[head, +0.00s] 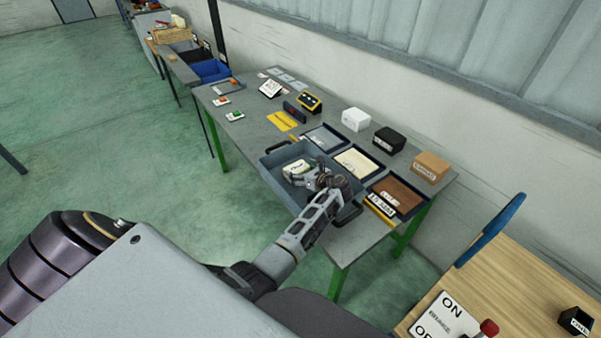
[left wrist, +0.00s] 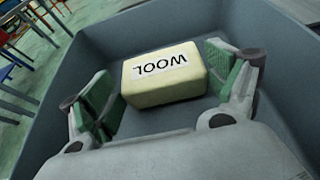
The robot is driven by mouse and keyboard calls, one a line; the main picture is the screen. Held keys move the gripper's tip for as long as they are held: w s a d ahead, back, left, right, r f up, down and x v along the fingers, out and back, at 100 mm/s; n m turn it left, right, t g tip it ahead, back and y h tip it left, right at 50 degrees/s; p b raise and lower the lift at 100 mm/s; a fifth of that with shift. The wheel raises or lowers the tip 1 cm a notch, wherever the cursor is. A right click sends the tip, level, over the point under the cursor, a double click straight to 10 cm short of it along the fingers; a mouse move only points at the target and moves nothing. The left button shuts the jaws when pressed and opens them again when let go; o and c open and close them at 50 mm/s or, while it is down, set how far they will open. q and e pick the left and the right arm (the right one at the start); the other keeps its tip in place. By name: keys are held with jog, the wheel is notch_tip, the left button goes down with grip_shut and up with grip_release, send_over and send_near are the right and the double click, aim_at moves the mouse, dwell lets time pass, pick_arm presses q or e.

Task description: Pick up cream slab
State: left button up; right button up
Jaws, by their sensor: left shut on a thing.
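The cream slab (left wrist: 163,88) is a pale block with a white label reading WOOL. It is inside a grey-blue bin (left wrist: 110,38), and it also shows in the head view (head: 297,166), partly hidden by my gripper. My left gripper (left wrist: 167,84) reaches down into the bin with one green-padded finger on each side of the slab, shut on it. In the head view my left gripper (head: 302,177) is over the bin (head: 270,163). I cannot tell whether the slab touches the bin floor. My right gripper is not in view.
Behind the bin, the grey table (head: 250,130) holds shallow trays, including one with a cream bottom (head: 357,163) and one with a brown bottom (head: 398,193). White (head: 355,118), black (head: 389,139) and tan (head: 431,167) boxes stand along the back. The bin's walls surround the gripper.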

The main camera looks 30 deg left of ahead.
pick_arm(q)
notch_tip(320, 180, up, 10)
jog(key=shift+f, duration=0.25)
dwell(0.3)
